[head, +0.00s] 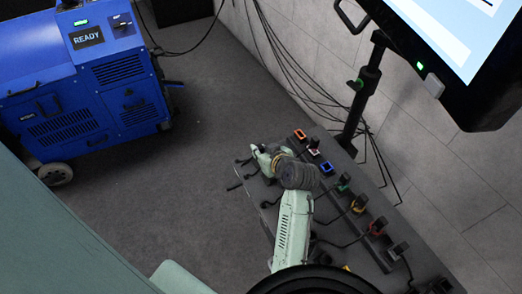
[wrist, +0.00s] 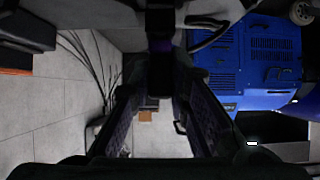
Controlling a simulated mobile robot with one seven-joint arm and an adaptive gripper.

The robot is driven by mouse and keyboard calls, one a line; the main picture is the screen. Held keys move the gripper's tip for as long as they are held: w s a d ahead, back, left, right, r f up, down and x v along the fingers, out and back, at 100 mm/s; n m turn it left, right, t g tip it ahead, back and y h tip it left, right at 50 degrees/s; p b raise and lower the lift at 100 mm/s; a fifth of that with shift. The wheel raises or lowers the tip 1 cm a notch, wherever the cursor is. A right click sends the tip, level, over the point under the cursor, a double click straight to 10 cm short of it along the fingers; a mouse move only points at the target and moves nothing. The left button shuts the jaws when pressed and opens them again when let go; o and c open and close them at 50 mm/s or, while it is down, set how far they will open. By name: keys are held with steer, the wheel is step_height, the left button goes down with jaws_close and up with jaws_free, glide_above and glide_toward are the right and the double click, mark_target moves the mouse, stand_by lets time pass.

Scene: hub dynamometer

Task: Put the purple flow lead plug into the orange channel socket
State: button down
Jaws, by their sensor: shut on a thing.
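My gripper (wrist: 160,88) is shut on a dark plug with a purple tint (wrist: 160,45), which stands between its two fingers in the wrist view. In the head view my gripper (head: 262,156) is at the far left edge of the dark bench, left of the sockets; the plug cannot be made out there. An orange-rimmed socket (head: 300,135) is at the far end of the socket row, a little above and right of my gripper and apart from it. The plug's tip and the socket opening are not clear.
A monitor stand (head: 362,95) rises behind. A blue machine (head: 85,85) stands left.

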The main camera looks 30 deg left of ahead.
steer(key=shift+r, duration=0.15)
stand_by(0.3)
steer(key=shift+r+p, duration=3.25)
steer(key=shift+r, duration=0.2)
steer(key=w+d+b, duration=0.1)
steer(key=w+d, duration=0.7)
steer(key=w, duration=0.5)
steer(key=shift+w+b, duration=0.2)
steer(key=shift+b, duration=0.2)
steer(key=shift+f, duration=0.1)
steer(key=shift+a+f+b, duration=0.1)
steer(key=shift+f+b, duration=0.2)
steer(key=shift+f, duration=0.1)
steer(key=shift+f, duration=0.15)
stand_by(0.4)
steer(key=shift+f+b, duration=1.05)
steer(key=shift+f, duration=0.35)
